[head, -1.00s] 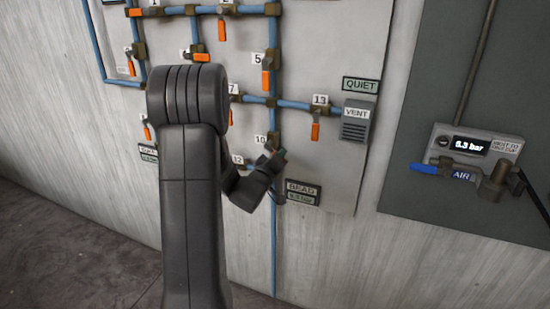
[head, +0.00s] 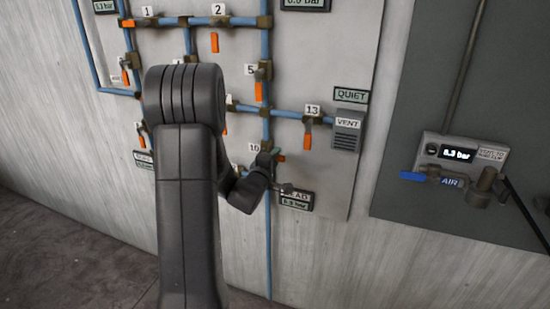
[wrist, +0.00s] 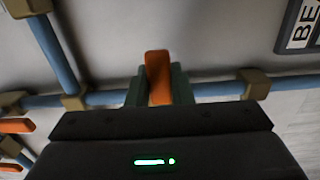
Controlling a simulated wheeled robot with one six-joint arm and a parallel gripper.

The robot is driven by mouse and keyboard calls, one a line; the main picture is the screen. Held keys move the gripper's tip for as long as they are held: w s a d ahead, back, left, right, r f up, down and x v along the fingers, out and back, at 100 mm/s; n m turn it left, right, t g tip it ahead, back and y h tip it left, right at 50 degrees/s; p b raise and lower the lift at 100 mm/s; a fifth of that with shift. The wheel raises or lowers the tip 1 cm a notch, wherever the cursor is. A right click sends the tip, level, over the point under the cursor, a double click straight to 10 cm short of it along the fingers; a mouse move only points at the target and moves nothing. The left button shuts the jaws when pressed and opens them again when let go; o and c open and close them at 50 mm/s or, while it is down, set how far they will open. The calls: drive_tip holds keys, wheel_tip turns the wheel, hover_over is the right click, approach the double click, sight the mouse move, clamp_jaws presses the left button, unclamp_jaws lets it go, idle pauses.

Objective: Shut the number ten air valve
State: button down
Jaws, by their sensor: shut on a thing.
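The number ten label (head: 254,148) is on the wall panel, low on the right-hand vertical blue pipe. The orange handle (head: 281,158) of that valve sticks out to the right, crosswise to its pipe. My gripper (head: 271,160) is at the valve, and my arm comes up from below to it. In the wrist view the same orange handle (wrist: 158,74) stands between the greenish fingertips of my gripper (wrist: 158,90), which is shut on it. There it also lies across the blue pipe (wrist: 215,88). The valve body is mostly hidden behind my gripper.
A BEAD gauge (head: 296,201) sits just below right of my gripper. Valve 13 (head: 307,138), with its handle down, and the VENT box (head: 347,130) are above right. Valve 5 (head: 259,88) is above. A separate AIR gauge (head: 457,154) hangs far right. My arm hides some left-hand valves.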

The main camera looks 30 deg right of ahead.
idle(0.5)
drive_tip(key=c, duration=1.3)
unclamp_jaws()
drive_tip(key=b+v, duration=0.2)
drive_tip(key=v, duration=1.1)
drive_tip(key=shift+s+a, duration=0.25)
drive_tip(key=shift+d, duration=0.1)
drive_tip(key=p+x, duration=0.2)
drive_tip(key=x, duration=1.1)
drive_tip(key=shift+w+d, duration=0.2)
drive_tip(key=shift+w, duration=0.1)
